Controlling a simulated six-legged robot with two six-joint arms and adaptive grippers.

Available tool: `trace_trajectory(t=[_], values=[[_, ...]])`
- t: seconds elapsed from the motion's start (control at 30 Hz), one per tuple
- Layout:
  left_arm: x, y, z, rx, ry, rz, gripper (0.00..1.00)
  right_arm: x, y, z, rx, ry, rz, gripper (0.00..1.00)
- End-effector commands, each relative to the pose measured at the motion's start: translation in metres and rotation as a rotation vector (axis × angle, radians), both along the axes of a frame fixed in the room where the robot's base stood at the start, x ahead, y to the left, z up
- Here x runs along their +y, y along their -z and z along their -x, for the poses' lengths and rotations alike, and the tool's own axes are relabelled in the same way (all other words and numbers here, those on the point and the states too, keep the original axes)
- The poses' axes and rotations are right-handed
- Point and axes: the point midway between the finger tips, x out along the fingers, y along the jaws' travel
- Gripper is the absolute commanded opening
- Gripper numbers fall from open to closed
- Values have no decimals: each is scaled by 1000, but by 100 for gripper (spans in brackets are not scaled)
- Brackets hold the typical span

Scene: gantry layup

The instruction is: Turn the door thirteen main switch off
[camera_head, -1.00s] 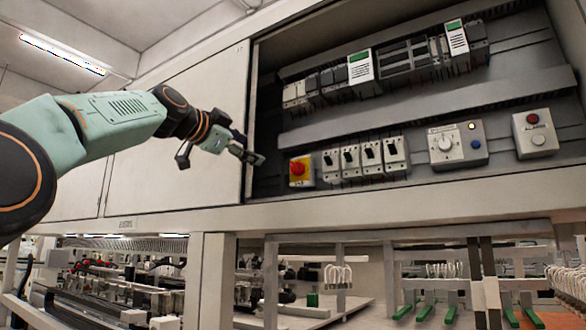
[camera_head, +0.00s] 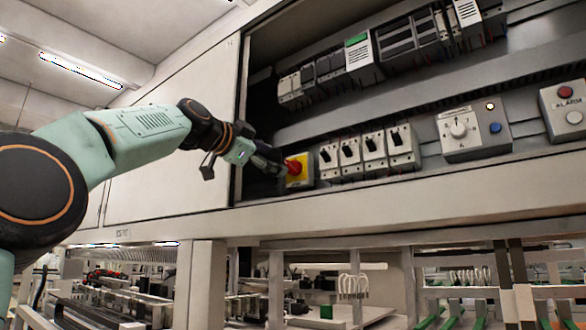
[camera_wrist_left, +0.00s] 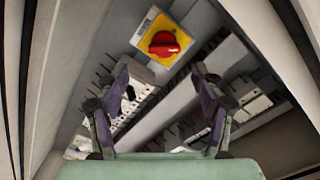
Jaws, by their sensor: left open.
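The main switch (camera_head: 307,181) is a yellow plate with a red rotary knob (camera_head: 293,166), at the left end of the lower row in the open cabinet. In the left wrist view the yellow plate (camera_wrist_left: 147,29) is at the top, with the red knob (camera_wrist_left: 164,44) lying roughly across the picture. My left gripper (camera_head: 277,168) is just left of the switch, pointing at the knob. In the left wrist view its two fingers (camera_wrist_left: 162,72) are spread apart and empty, with the knob beyond their tips. My right gripper is not in view.
Several white breakers (camera_head: 374,151) sit right of the switch. A grey box with a dial (camera_head: 459,130) and a box with a red button (camera_head: 565,92) are farther right. The cabinet's front ledge (camera_head: 360,197) runs below. A closed white panel (camera_head: 180,85) is at left.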

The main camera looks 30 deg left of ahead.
Motion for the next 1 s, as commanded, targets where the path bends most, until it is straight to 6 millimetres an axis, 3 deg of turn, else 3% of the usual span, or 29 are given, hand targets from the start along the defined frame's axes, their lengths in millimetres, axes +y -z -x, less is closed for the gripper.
trace_trajectory(t=[0.53,1.0], values=[[-4,-2,-64,1,-1,2,68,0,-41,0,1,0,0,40],[-5,0,-75,-1,-1,1,67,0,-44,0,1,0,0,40]])
